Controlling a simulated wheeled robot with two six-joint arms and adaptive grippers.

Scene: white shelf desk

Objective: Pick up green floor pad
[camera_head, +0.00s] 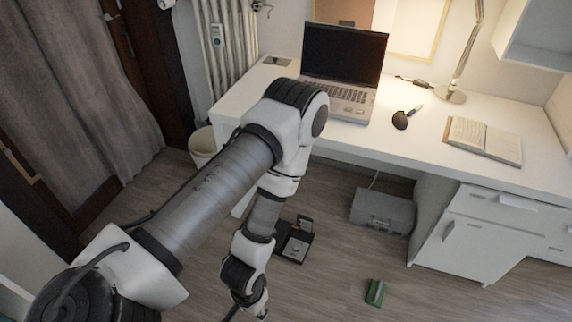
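The green floor pad (376,292) is a small green block-like item lying on the wooden floor, in the lower middle right of the head view, in front of the desk. My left arm reaches in from the left and bends down. Its gripper (246,312) points at the floor at the bottom edge, left of the green pad and well apart from it. Its fingertips are cut off or too dark to tell whether they are open or shut. I see nothing held there. My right gripper is not in view.
The white desk (400,145) bears a laptop (342,70), a lamp (467,50) and an open book (484,140). Under it are a grey box (382,212) and a drawer cabinet (455,245). A black-and-grey item (294,243) lies behind my gripper. Bare floor surrounds the green pad.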

